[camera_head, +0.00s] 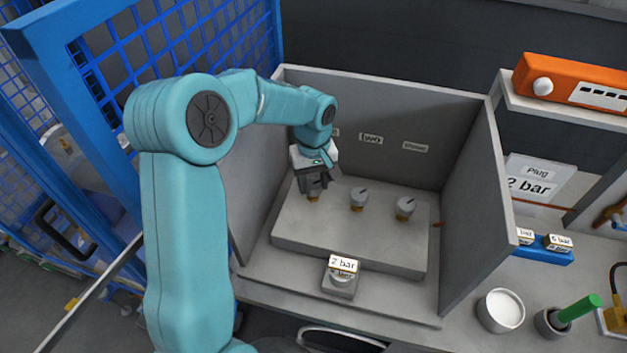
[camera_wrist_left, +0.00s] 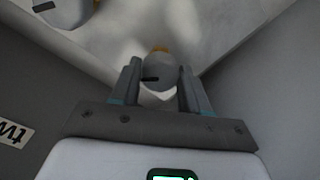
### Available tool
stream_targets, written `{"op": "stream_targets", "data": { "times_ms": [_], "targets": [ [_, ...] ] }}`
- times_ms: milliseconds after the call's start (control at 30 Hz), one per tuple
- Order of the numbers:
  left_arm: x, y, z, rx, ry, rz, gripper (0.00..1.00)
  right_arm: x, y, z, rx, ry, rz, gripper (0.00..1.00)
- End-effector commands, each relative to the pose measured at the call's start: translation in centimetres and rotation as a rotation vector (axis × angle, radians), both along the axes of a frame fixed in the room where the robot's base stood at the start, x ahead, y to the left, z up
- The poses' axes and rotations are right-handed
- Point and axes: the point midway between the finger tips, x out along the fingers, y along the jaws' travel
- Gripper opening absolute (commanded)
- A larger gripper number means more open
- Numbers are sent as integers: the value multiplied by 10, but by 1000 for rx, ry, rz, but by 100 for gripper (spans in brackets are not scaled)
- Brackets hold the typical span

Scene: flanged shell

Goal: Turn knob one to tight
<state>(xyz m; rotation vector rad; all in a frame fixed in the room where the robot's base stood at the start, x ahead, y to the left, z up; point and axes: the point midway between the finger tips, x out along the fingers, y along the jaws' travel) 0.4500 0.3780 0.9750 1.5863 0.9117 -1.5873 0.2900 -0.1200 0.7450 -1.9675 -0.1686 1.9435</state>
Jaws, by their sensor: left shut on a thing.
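My left gripper (camera_head: 314,188) comes down from above on the leftmost of three knobs on a grey raised block (camera_head: 330,248). In the wrist view the grey-white round knob (camera_wrist_left: 158,78) with a dark mark sits between the two fingers, and the gripper is shut on it. In the head view only the knob's brass base (camera_head: 313,199) shows under the fingers. The middle knob (camera_head: 359,199) and the right knob (camera_head: 405,207) stand free, each with a dark pointer mark. My right gripper is not in view.
Grey walls enclose the block at the back, left and right (camera_head: 480,210). Small labels (camera_head: 370,138) are on the back wall. A "2 bar" tagged piece (camera_head: 342,270) stands in front. A white cup (camera_head: 501,310) and a green-handled tool (camera_head: 578,308) are outside right.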

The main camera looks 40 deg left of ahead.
Motion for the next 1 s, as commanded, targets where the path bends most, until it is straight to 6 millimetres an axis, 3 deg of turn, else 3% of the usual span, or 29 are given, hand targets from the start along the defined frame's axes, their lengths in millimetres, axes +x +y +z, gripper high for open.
{"op": "stream_targets", "data": {
  "times_ms": [700,1000],
  "targets": [
    [0,2,0,2,-2,-583,15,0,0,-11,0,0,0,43],
    [0,2,1,2,-3,-749,15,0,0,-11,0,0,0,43]
  ]
}}
